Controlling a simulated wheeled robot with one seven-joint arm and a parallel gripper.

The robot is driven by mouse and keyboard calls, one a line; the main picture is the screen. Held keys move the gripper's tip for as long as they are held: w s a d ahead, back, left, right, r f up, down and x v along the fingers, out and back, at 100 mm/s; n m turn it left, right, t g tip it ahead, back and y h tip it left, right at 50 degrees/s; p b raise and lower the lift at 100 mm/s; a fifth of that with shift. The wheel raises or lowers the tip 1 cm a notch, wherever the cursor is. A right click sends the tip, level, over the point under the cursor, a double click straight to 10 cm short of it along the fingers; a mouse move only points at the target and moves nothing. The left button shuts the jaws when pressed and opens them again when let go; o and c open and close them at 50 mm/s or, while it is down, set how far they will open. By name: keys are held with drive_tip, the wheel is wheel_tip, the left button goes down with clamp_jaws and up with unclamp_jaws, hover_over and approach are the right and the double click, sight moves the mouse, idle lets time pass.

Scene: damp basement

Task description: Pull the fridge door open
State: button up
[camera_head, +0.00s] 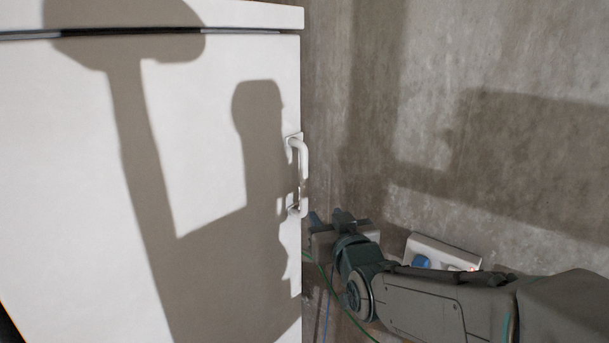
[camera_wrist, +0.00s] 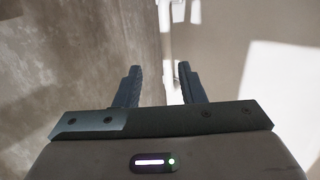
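The white fridge door (camera_head: 80,160) fills the left of the head view and looks closed. Its white bar handle (camera_head: 303,165) stands upright near the door's right edge. My gripper (camera_head: 327,217) is just right of the handle's lower end in the head view. In the wrist view the two dark fingers of my gripper (camera_wrist: 157,80) are apart, so it is open. The fridge front (camera_wrist: 225,50) shows on the right there. A small pale piece, perhaps the handle, shows close to the right fingertip; I cannot tell whether it is between the fingers.
A stained concrete wall (camera_head: 480,160) stands right of the fridge and behind my arm. A white box with a blue part (camera_head: 440,252) is low by the wall, behind my arm. A green cable (camera_head: 335,300) hangs below my gripper. Shadows cover part of the door.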

sight(305, 183)
drive_tip(key=shift+t+y, duration=0.3)
drive_tip(key=shift+t, duration=0.2)
drive_tip(key=p+x, duration=0.1)
drive_tip(key=x, duration=0.3)
drive_tip(key=r+p+x, duration=0.1)
drive_tip(key=p+x, duration=0.1)
drive_tip(key=x, duration=0.3)
drive_tip(key=p+x, duration=0.1)
drive_tip(key=x, duration=0.4)
drive_tip(key=shift+a+r+p, duration=0.25)
drive_tip(key=shift+a+p, duration=0.1)
drive_tip(key=shift+a, duration=0.15)
clamp_jaws()
